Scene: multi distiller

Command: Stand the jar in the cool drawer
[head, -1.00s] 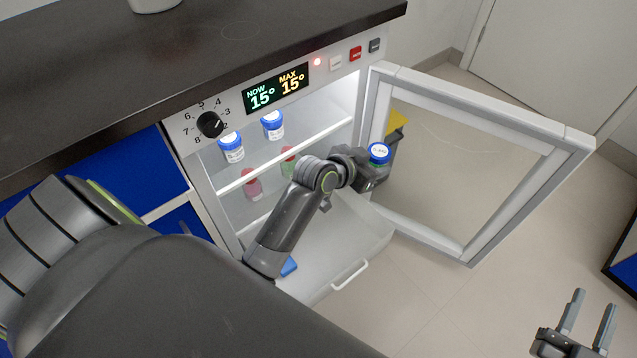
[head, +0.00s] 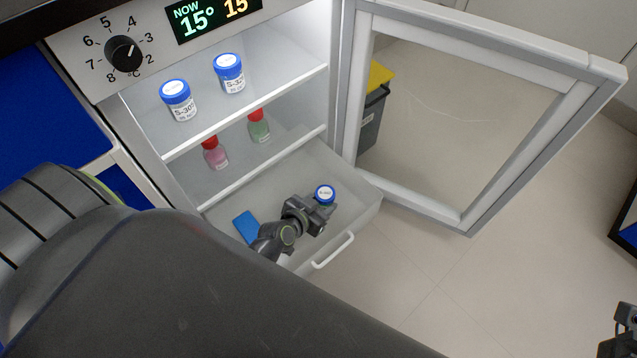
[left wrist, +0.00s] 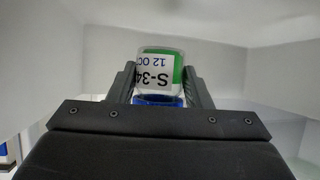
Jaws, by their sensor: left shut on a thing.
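The jar (head: 325,194) has a blue cap with a white label on top. It is in my left gripper (head: 318,207), over the open bottom drawer (head: 285,172) of the cooled cabinet, cap facing up in the head view. In the left wrist view the jar (left wrist: 158,68) shows a white and green label reading S-34, between the two fingers of my left gripper (left wrist: 160,85). I cannot tell whether its base touches the drawer floor. Part of my right gripper (head: 624,325) shows at the lower right edge; its fingers are not clear.
A blue block (head: 246,228) lies in the drawer, left of the gripper. Two blue-capped jars (head: 178,100) (head: 229,73) stand on the upper shelf, two red-capped bottles (head: 215,153) (head: 259,126) below. The glass door (head: 470,120) stands open at right. A yellow-lidded bin (head: 375,110) shows through it.

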